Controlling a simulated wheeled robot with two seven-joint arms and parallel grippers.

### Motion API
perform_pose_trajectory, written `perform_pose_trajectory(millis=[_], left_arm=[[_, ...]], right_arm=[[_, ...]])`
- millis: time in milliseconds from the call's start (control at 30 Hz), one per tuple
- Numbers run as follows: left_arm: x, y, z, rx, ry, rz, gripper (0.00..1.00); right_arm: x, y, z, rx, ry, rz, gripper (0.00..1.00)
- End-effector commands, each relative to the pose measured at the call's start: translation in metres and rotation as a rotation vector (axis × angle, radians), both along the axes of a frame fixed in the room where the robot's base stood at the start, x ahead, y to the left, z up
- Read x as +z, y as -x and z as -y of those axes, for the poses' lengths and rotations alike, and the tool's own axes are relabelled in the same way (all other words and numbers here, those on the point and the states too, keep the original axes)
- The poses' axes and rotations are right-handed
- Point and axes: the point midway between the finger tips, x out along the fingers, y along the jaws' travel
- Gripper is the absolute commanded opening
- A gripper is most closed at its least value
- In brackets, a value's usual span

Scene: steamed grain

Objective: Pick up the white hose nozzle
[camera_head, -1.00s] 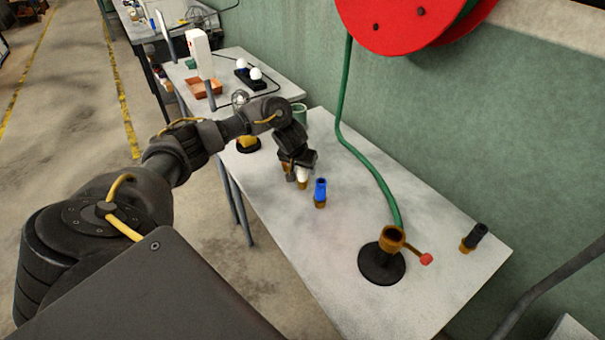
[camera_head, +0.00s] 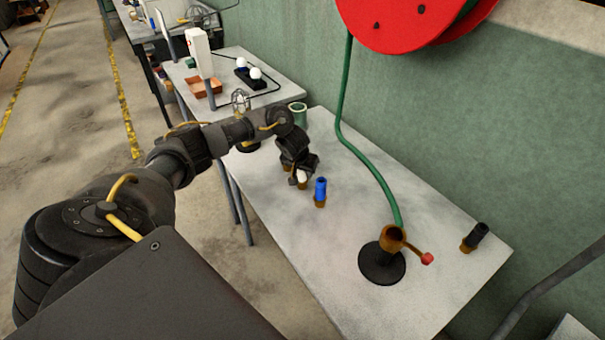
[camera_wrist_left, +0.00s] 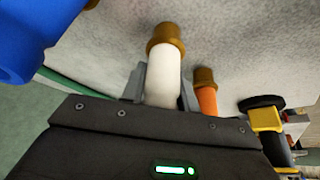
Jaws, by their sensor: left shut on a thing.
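The white hose nozzle (camera_wrist_left: 163,78) is a white cylinder with a brass-coloured end. It sits between the two fingers of my left gripper (camera_wrist_left: 161,88), which is shut on it. In the head view a small part of the white nozzle (camera_head: 303,176) shows below my left gripper (camera_head: 298,180), over the table. I cannot tell whether its brass end touches the tabletop. A blue nozzle (camera_head: 320,187) stands upright just to the right; it also shows large in the left wrist view (camera_wrist_left: 22,35). My right gripper is not in view.
An orange nozzle (camera_wrist_left: 207,98) stands near the white one in the wrist view. A black stand with a brass fitting (camera_head: 381,264) joins the green hose (camera_head: 366,165). A black nozzle (camera_head: 474,237) is at the far right. The table's (camera_head: 345,215) middle is clear.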

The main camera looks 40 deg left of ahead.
Motion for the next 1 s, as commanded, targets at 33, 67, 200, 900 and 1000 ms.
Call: perform_pose_trajectory(millis=[33, 67, 200, 900, 1000], left_arm=[[-0.001, 0.0, 0.0, -0.001, 0.0, -0.001, 0.03], [-0.001, 0.0, 0.0, -0.001, 0.0, -0.002, 0.03], [-0.001, 0.001, 0.0, -0.001, 0.0, -0.002, 0.03], [0.099, 0.051, -0.017, -0.003, -0.004, 0.002, 0.03], [0.104, 0.073, -0.024, -0.001, -0.005, -0.001, 0.03]], right_arm=[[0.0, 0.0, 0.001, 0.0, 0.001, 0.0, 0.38], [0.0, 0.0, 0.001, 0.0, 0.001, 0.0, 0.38], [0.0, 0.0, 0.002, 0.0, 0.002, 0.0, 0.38], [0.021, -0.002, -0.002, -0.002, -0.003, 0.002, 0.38], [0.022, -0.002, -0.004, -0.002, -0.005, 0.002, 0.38]])
